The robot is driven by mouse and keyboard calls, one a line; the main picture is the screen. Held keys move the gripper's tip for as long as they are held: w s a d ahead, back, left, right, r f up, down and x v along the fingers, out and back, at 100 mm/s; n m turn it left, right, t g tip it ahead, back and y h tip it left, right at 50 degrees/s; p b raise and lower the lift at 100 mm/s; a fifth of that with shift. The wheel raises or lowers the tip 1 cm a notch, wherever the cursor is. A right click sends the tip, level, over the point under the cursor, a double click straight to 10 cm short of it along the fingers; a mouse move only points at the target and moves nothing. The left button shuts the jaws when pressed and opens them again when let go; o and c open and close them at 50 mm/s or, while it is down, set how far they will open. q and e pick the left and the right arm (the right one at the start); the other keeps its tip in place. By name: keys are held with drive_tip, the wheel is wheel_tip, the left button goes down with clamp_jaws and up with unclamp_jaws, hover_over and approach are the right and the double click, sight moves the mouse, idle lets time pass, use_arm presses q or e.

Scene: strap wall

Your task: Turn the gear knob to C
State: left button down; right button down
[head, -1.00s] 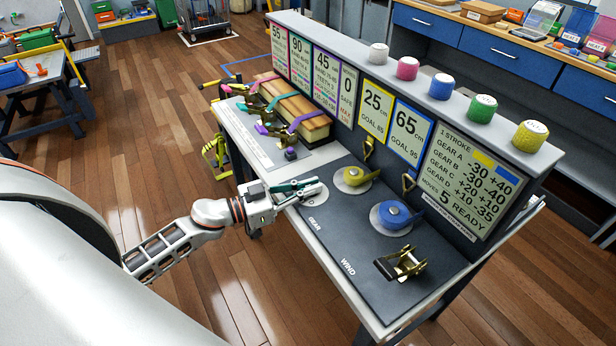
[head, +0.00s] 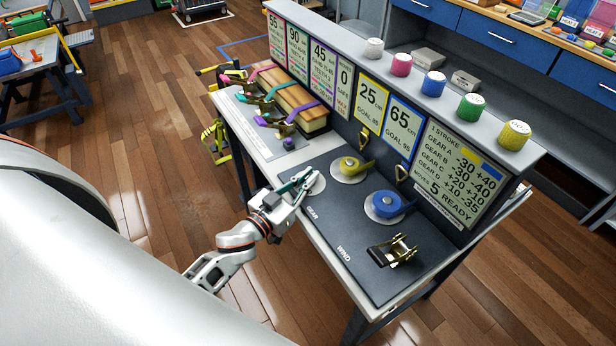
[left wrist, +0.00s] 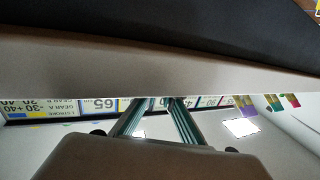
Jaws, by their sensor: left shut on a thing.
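The gear dial (head: 317,184) is a pale round plate near the GEAR lettering, at the left edge of the dark panel (head: 345,221). My left gripper (head: 306,180) is at this dial, its green-grey fingers shut and pointing up and to the right. The fingers cover the gear knob, so its pointer and letter marks cannot be read. In the left wrist view the two fingers (left wrist: 160,108) reach toward the sign wall, and the knob does not show. My right gripper is not in view.
A yellow spool (head: 349,166), a blue spool (head: 387,205) and a metal ratchet (head: 393,250) sit on the panel. A sign board (head: 452,179) stands behind. Strapped wooden blocks (head: 297,105) lie further left.

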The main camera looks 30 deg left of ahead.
use_arm(q)
drive_tip(key=shift+r, duration=0.1)
idle(0.3)
drive_tip(key=c, duration=2.2)
unclamp_jaws()
drive_tip(key=shift+s+a, duration=0.1)
drive_tip(key=shift+s, duration=0.45)
drive_tip(key=s, duration=0.3)
drive_tip(key=s+a, duration=0.1)
drive_tip(key=s, duration=0.3)
drive_tip(key=s+a, duration=0.1)
drive_tip(key=s, duration=0.2)
drive_tip(key=shift+s, duration=0.35)
